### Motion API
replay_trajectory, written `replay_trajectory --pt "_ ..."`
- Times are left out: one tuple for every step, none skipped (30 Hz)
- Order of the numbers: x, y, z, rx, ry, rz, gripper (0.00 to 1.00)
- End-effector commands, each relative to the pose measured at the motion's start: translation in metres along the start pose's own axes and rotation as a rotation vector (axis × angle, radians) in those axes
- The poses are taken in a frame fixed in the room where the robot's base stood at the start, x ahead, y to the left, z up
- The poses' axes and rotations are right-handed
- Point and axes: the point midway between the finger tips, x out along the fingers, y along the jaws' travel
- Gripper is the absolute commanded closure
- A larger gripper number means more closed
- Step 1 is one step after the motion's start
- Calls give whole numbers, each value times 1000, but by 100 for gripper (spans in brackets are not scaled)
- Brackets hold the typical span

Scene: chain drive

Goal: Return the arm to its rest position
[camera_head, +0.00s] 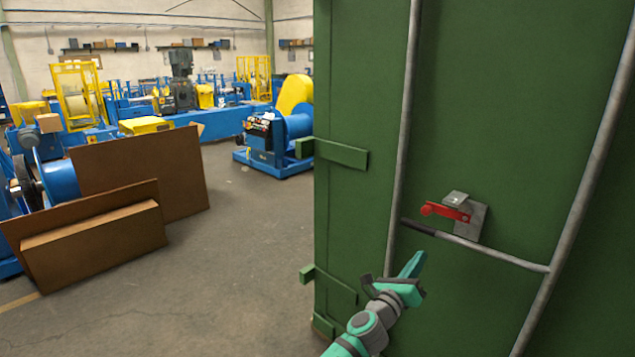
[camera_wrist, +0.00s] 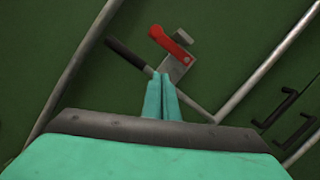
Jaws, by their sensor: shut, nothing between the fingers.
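My gripper (camera_head: 415,262) is teal and sits at the lower middle of the head view, in front of a green metal container door. Its two fingers are together and empty. In the wrist view my gripper (camera_wrist: 161,82) points at the door, with the fingers side by side. In the picture the fingertips overlap the lower part of the latch plate; I cannot tell how far apart they are in depth. The red latch (camera_head: 446,212) and the dark-gripped handle (camera_head: 418,227) are above the gripper in the head view. The red latch also shows in the wrist view (camera_wrist: 170,44).
Vertical grey lock rods (camera_head: 402,130) run along the green door (camera_head: 365,60). Brown panels (camera_head: 150,180) stand on the floor at left. Blue and yellow machines (camera_head: 285,125) stand behind. The grey floor (camera_head: 240,260) between panels and door is clear.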

Motion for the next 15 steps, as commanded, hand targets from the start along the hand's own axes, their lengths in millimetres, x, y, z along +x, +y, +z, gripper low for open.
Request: replay_trajectory --pt "-3 -10 -9 -74 -13 -14 100" --pt "-5 -16 -12 -120 -23 -21 100" --pt "-8 -24 -17 -186 -36 -32 100" --pt "-10 -29 -20 -238 -47 -40 100" --pt "-13 -34 -23 -288 -58 -46 100" --pt "-17 -40 -26 -355 -73 -56 100" --pt "-20 -45 -29 -405 -83 -63 100" --pt "-23 -50 -32 -453 -94 -70 100" --pt "-28 -54 -34 -517 -109 -78 100" --pt "-32 -57 -37 -566 -120 -83 100" --pt "-37 -60 -38 -612 -132 -89 100" --pt "-42 -63 -42 -675 -147 -94 100" --pt "-47 -66 -44 -722 -159 -99 100" --pt "-52 -67 -45 -767 -171 -103 100" --pt "-59 -69 -48 -828 -187 -108 100"
